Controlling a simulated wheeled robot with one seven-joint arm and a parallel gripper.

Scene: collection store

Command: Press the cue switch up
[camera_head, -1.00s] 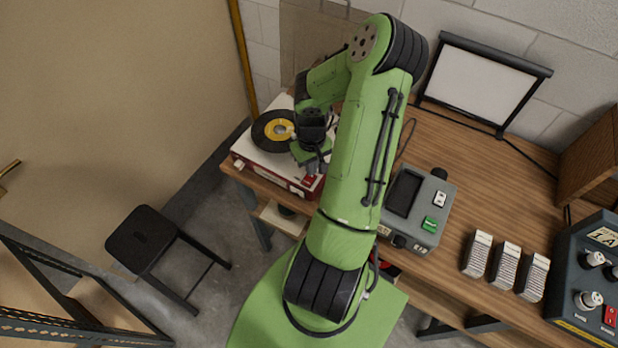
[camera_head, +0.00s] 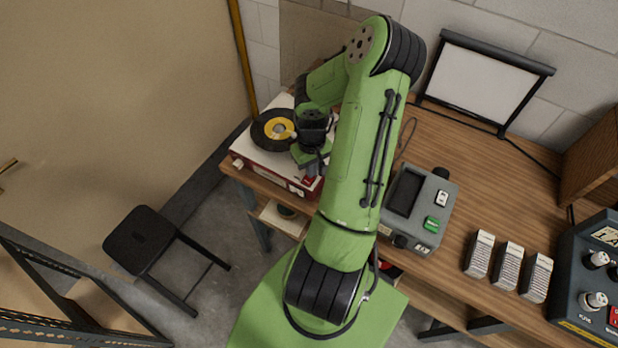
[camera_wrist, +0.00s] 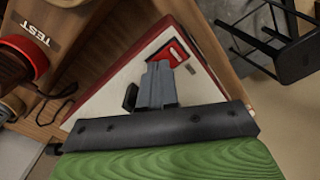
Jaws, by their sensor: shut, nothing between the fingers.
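A record player (camera_head: 250,152) with a white top and red sides stands at the left end of the wooden table. A black record with a yellow label (camera_head: 275,130) lies on it. In the wrist view, a red switch plate with a pale lever (camera_wrist: 177,52) is set in the white top (camera_wrist: 119,92), near the player's corner. I take this to be the cue switch. My gripper (camera_head: 313,172) is over the player's front right part. Its grey fingers (camera_wrist: 158,68) are shut and empty, just beside the red plate. I cannot tell whether they touch the switch.
A grey box with a green button (camera_head: 432,223) stands right of my arm. Several ribbed white blocks (camera_head: 508,262) and a dark control panel (camera_head: 585,295) are further right. A small screen (camera_head: 483,82) stands at the back. A black stool (camera_head: 140,240) is on the floor.

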